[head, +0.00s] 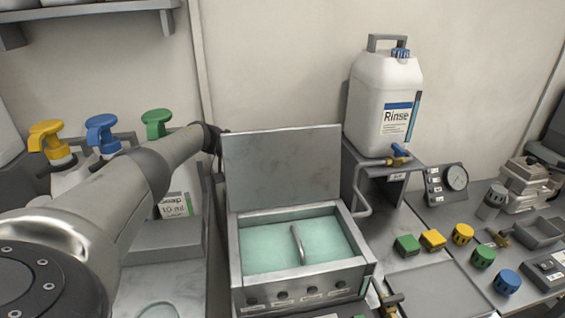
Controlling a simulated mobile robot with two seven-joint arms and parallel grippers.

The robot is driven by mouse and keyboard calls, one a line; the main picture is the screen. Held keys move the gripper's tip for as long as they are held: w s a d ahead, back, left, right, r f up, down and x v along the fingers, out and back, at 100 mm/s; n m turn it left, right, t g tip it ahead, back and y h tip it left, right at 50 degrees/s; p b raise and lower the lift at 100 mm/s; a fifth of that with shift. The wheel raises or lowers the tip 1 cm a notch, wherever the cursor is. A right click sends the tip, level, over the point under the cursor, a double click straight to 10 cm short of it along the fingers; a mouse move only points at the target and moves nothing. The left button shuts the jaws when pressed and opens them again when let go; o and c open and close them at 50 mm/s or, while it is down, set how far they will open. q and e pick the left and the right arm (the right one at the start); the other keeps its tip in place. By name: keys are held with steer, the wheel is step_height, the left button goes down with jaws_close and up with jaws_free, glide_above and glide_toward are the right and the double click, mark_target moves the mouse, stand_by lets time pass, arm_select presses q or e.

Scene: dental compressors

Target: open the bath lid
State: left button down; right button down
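The steel bath (300,282) stands in the middle of the head view, with pale green liquid (265,250) inside. Its flat grey lid (282,165) stands raised and nearly upright along the back edge, so the bath is open on top. A curved metal bar or handle (297,243) shows over the liquid. My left arm reaches from the lower left to the lid's upper left edge. Its dark end, my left gripper (214,139), is right by that edge and partly hidden; its fingers cannot be made out. My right gripper is not in view.
Yellow, blue and green pump bottles (102,132) stand behind my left arm. A white Rinse jug (384,105) sits on a raised stand (372,165) right of the bath. Coloured knobs and blocks (433,239), a gauge (457,178) and a tray (435,285) lie further right.

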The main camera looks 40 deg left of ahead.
mark_target(282, 135)
arm_select(q)
steer(key=c, duration=0.8)
jaws_free()
steer(key=shift+c, duration=0.2)
step_height(282, 135, up, 7)
steer(key=p, duration=0.3)
steer(key=shift+r, duration=0.15)
step_height(282, 135, up, 13)
steer(key=p, duration=0.3)
